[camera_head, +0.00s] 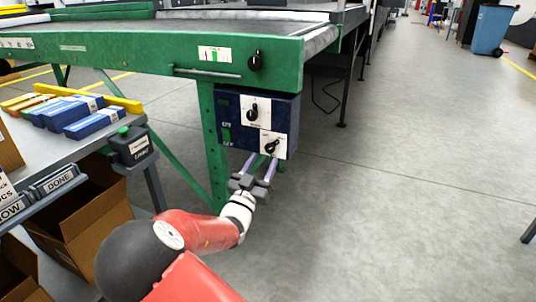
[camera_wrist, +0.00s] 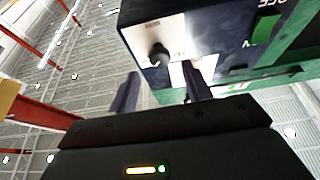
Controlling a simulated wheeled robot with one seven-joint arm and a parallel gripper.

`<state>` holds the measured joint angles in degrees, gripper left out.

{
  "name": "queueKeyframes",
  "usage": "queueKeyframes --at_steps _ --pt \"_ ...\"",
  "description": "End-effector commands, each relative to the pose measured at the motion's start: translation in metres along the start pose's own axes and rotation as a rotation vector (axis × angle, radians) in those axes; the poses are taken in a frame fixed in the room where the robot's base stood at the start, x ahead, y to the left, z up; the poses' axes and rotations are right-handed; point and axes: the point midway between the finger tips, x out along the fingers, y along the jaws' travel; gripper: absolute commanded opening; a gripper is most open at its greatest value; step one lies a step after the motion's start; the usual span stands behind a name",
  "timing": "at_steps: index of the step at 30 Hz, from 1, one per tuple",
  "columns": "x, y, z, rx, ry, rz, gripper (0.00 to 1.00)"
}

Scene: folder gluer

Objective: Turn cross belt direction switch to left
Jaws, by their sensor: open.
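A dark blue control box (camera_head: 289,112) hangs under the green machine frame. It carries two black rotary knobs on white plates: an upper knob (camera_head: 252,114) and a lower knob (camera_head: 270,146). Their labels are too small to read, so I cannot tell by text which is the cross belt direction switch. The lower knob looks tilted, with its pointer unclear. My gripper (camera_head: 261,160) is open and empty just below the lower knob, fingers pointing up at the box. In the wrist view, a black knob (camera_wrist: 158,54) on a white plate lies just beyond my open fingers (camera_wrist: 160,72), apparently untouched.
Another black knob (camera_head: 255,62) sits on the green frame (camera_head: 150,60) above the box. A table with blue cartons (camera_head: 94,123) and a small black button box (camera_head: 132,145) stand to the left, with an open cardboard box (camera_head: 90,215) below.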

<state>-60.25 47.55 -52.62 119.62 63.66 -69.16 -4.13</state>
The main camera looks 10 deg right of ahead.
Motion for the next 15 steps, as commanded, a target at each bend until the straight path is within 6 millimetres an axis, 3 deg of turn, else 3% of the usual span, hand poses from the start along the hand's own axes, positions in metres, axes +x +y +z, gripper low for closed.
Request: queueKeyframes --at_steps 7,15 --pt "0.037 0.000 0.001 0.000 0.000 0.000 0.49" --pt "0.048 0.000 0.001 -0.001 -0.002 -0.002 0.49"
